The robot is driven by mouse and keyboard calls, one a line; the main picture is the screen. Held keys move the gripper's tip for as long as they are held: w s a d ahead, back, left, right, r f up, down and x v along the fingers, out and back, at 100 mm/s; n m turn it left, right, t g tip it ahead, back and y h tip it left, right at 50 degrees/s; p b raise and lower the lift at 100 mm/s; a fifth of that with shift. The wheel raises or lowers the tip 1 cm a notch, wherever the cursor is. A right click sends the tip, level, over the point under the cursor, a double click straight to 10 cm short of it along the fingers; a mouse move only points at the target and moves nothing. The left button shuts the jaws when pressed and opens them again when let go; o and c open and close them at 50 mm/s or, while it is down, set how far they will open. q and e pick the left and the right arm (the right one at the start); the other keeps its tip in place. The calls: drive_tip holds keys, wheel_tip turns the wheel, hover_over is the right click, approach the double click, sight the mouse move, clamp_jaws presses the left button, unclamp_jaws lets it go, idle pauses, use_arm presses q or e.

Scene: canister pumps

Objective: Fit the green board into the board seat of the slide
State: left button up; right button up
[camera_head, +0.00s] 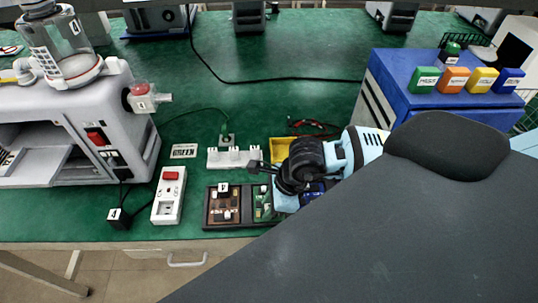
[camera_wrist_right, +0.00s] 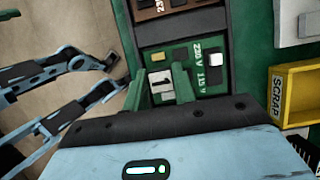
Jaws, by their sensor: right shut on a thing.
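The green board (camera_wrist_right: 200,72), marked 220 V 110 V, lies in the dark tray (camera_head: 246,203). It has a white block and a white label with a dark mark. My right gripper (camera_wrist_right: 160,82) is shut on the board at that label, with one green finger on each side. In the head view my right gripper (camera_head: 285,200) is over the tray's right end and hides part of it. My left gripper (camera_wrist_right: 117,72) shows only in the wrist view, open and empty over the floor. A pulled-out grey slide (camera_head: 32,165) is on the white machine; its seat is unclear.
A brown board (camera_head: 222,206) lies in the tray's left part. The yellow scrap bin (camera_wrist_right: 300,95) stands close beside the tray. A white power strip (camera_head: 169,195) and black adapter (camera_head: 119,218) stand between tray and machine. A blue cabinet (camera_head: 440,90) stands at the right.

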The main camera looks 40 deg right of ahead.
wheel_tip(320, 180, up, 10)
idle(0.5)
